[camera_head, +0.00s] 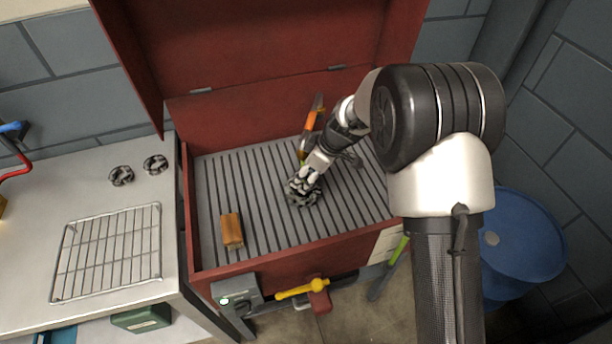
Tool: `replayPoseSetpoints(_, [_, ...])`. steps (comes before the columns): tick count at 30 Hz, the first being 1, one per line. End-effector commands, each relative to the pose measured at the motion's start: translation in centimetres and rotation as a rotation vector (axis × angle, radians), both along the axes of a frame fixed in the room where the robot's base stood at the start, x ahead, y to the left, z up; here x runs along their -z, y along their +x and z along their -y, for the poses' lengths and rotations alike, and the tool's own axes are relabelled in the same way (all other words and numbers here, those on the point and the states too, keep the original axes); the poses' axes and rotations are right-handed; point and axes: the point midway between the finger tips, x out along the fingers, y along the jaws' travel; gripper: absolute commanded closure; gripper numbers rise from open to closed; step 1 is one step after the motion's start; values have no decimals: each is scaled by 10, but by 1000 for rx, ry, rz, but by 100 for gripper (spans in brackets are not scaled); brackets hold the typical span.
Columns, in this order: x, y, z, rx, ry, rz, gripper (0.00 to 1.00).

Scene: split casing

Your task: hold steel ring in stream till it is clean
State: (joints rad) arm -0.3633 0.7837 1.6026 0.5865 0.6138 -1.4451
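My gripper (303,184) is low over the slatted grey floor of a red parts washer (245,262). A dark, mottled steel ring (303,197) is at its fingertips, and the fingers appear closed on it. The fingers and wrist hide part of the ring. Just behind the gripper stands an orange and dark spout (312,119), with a small yellow-green part below it. I cannot make out a stream of liquid or whether any reaches the ring. Two similar dark rings (121,176) (155,164) lie on the bench at the left.
An orange-brown block (232,230) lies on the slats at the front left. A wire rack (108,252) lies on the bench (90,200). The washer's front has a control box with a green light (237,299) and a yellow lever (302,289). A blue drum (525,240) stands right.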

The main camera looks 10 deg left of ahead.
Motion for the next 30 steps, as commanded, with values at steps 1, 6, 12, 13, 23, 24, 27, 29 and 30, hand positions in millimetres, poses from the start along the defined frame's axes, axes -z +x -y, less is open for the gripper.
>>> replayPoseSetpoints(1, [-1, 1, 0, 0, 1, 1, 82])
replayPoseSetpoints(6, [-1, 1, 0, 1, 1, 2, 82])
replayPoseSetpoints(12, [-1, 1, 0, 0, 0, 2, 82])
replayPoseSetpoints(13, [-1, 0, 0, 1, 1, 2, 82])
replayPoseSetpoints(23, [0, -2, 10, 1, 0, 3, 82])
replayPoseSetpoints(24, [0, -3, 11, 1, 0, 3, 82])
replayPoseSetpoints(27, [-1, -3, 12, 0, 0, 2, 82])
replayPoseSetpoints(29, [-1, -3, 11, 0, 0, 2, 82])
replayPoseSetpoints(30, [-1, -3, 11, 0, 0, 2, 82])
